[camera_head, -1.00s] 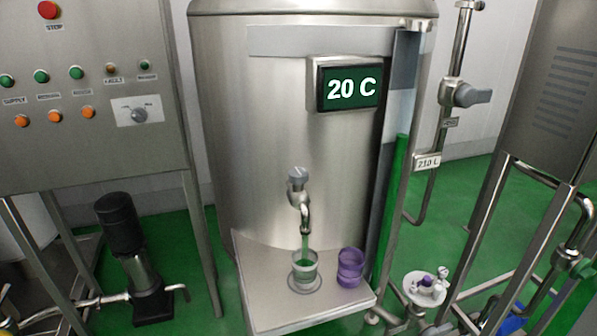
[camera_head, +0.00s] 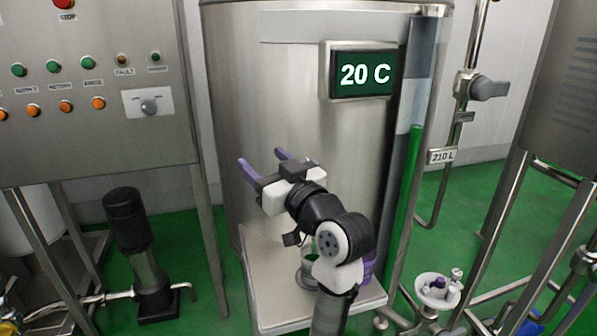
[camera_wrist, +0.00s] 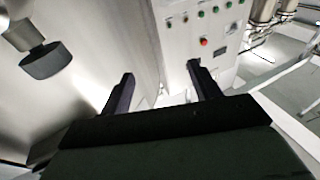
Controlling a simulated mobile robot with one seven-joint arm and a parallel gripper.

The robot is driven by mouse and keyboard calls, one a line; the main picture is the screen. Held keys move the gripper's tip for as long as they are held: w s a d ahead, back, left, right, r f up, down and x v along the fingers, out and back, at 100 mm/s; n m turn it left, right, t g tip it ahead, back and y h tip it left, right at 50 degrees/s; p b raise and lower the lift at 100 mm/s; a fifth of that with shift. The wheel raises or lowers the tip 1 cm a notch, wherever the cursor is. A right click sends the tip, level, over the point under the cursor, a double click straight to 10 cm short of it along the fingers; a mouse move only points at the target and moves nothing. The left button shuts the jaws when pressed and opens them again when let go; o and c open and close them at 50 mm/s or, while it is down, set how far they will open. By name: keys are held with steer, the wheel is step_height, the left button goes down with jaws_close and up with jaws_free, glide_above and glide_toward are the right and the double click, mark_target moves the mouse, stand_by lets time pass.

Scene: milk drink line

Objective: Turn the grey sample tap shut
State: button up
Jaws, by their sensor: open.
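The sample tap on the steel tank (camera_head: 270,90) is hidden behind my arm in the head view. In the wrist view a dark grey round knob (camera_wrist: 46,62) on a metal stem shows at upper left, apparently the tap's handle. My gripper (camera_head: 261,158) is open and empty in front of the tank, its purple fingers pointing up and left. In the wrist view the fingers (camera_wrist: 160,70) stand apart with nothing between them, right of the knob and not touching it. A clear cup (camera_head: 308,278) stands on the shelf, partly hidden by my arm; a little green shows above it.
A steel shelf (camera_head: 262,290) juts from the tank below my arm. A purple cup (camera_head: 370,264) is mostly hidden behind my arm. A control panel (camera_head: 90,140) stands at left, a black pump (camera_head: 140,250) below it. A level tube (camera_head: 408,170) runs down the tank's right side.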

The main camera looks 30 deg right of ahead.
steer(key=s+d+f+m+g+h, duration=0.2)
steer(key=s+d+f, duration=0.3)
steer(key=s+d, duration=0.6)
steer(key=w+p, duration=0.2)
steer(key=w, duration=1.2)
steer(key=shift+w+r+p, duration=0.1)
steer(key=shift+p, duration=0.2)
steer(key=c, duration=1)
